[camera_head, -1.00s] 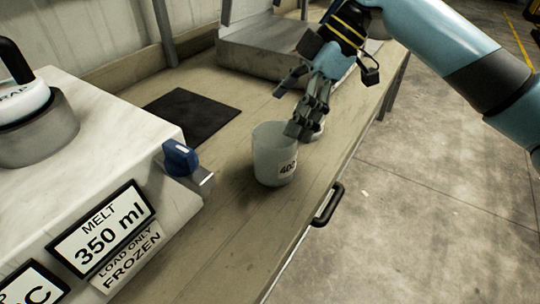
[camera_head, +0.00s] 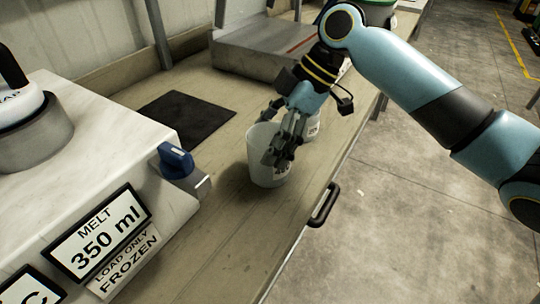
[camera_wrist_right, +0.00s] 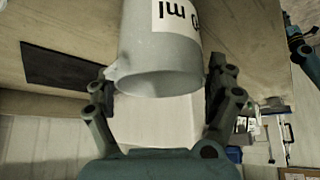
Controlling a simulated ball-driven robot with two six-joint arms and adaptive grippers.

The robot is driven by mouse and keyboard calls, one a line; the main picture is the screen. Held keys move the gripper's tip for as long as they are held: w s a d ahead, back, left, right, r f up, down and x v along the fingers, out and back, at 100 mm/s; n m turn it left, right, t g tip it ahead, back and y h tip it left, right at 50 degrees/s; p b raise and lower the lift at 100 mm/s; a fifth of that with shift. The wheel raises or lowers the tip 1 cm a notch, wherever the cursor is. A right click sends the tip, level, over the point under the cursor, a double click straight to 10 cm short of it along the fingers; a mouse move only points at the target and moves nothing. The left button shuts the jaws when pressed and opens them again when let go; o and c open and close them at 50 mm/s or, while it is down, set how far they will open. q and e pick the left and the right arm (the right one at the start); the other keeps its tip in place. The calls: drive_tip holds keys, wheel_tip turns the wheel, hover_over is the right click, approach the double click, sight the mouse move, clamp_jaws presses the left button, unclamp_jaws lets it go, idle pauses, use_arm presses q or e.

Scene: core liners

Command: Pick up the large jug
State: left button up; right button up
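The large jug (camera_head: 262,170), a pale translucent cup with a white label, stands upright on the wooden bench in the head view. In the right wrist view the jug (camera_wrist_right: 160,60) appears upside down, its spout at the left and "ml" on its label. My right gripper (camera_head: 279,142) is at its rim, with a finger in front of the label. In the right wrist view the fingers of my right gripper (camera_wrist_right: 160,95) are spread on either side of the jug, close to its walls. Firm contact cannot be told. My left gripper is not seen.
A smaller labelled container (camera_head: 312,128) stands just behind the jug, partly hidden by my gripper. A white machine (camera_head: 110,150) with a blue knob (camera_head: 176,160) is at the left. A dark mat (camera_head: 187,117) lies behind. A grey metal unit (camera_head: 262,52) stands farther back.

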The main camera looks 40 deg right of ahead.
drive_tip(key=c, duration=0.6)
